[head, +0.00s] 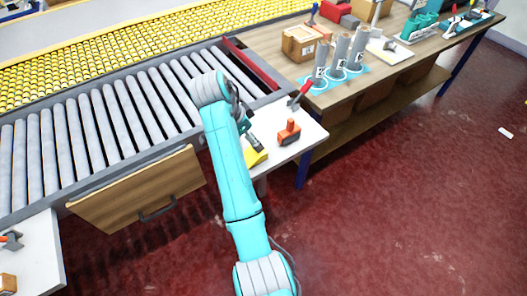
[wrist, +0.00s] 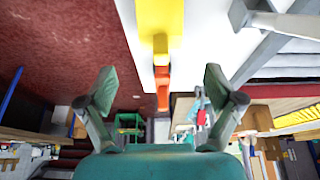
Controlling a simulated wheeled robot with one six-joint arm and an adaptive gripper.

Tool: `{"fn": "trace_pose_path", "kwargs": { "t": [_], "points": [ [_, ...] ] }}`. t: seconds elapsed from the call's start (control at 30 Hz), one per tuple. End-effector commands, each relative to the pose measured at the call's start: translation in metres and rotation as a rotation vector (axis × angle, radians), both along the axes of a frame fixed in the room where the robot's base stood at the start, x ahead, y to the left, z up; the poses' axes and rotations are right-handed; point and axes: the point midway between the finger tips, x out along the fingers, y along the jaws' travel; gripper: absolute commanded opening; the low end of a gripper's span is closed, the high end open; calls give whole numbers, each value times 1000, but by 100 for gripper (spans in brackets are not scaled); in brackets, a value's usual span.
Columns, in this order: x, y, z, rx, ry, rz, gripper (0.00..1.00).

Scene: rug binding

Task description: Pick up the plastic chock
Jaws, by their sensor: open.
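The plastic chock looks to be the yellow wedge (head: 256,156) on the white side table (head: 310,137); my arm and gripper hide part of it in the head view. It also shows as a yellow block (wrist: 160,17) at the top middle of the wrist view, cut off by the frame edge. My gripper (head: 252,138) is just above and beside the chock. In the wrist view my gripper (wrist: 160,88) has its two fingers wide apart with nothing held between them. The chock lies in line with the gap, beyond the fingertips, apart from both.
An orange tool (head: 289,132) stands close to the chock, and a red-handled tool (head: 301,95) lies near the table's back. The roller conveyor (head: 110,115) runs behind and left. A wooden bench (head: 345,85) with rolls and a box (head: 300,43) is at right.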

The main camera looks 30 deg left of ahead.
Motion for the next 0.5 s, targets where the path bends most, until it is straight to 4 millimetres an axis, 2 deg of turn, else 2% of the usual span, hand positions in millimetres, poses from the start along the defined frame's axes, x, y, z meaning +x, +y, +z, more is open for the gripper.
{"fn": "trace_pose_path", "kwargs": {
  "t": [0.2, 0.5],
  "points": [
    [10, -5, -29, 0, 1, 0, 92],
    [15, -6, -51, 0, 1, 0, 92]
  ]
}}
